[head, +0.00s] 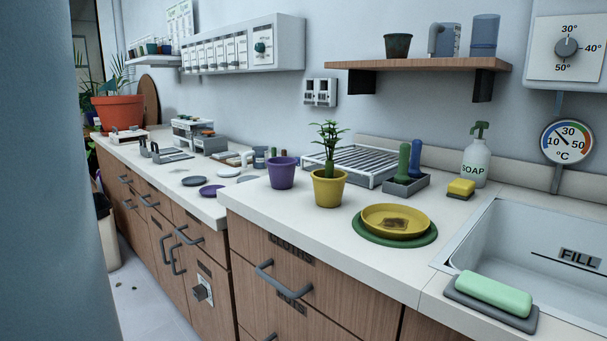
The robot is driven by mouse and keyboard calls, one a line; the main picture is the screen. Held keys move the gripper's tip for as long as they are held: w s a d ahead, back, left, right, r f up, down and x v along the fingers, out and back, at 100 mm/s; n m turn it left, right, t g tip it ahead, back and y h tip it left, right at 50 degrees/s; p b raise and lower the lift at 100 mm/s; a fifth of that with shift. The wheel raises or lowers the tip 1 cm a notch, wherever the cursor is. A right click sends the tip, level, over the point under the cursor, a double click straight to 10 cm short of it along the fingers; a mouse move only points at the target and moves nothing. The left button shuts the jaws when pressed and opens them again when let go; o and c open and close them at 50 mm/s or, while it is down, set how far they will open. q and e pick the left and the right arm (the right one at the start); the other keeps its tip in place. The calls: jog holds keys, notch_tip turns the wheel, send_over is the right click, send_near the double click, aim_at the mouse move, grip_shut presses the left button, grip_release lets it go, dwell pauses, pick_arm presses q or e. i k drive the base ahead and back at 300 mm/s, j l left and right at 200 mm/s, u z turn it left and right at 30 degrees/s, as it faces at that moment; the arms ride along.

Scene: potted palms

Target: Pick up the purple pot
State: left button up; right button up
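The purple pot (282,173) stands upright on the white counter, with no plant showing above its rim. A yellow pot (328,188) with a small green palm stands just in front of it and to the right, with a narrow gap or slight overlap between them in the picture. Neither of my grippers shows in the head view.
A drying rack (352,162) lies behind the pots. A yellow dish on a green saucer (429,236) sits to the right, before the sink (530,250). Purple and grey saucers lie to the left. Counter at the front edge (285,212) is clear.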

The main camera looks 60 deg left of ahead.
aim_at(282, 169)
jog(key=j+u, duration=0.1)
jog(key=u, duration=0.4)
jog(key=i+j+u, duration=0.1)
jog(key=u, duration=0.35)
jog(key=i+u, duration=0.1)
jog(key=u, duration=0.4)
jog(key=i+u, duration=0.1)
jog(key=u, duration=0.35)
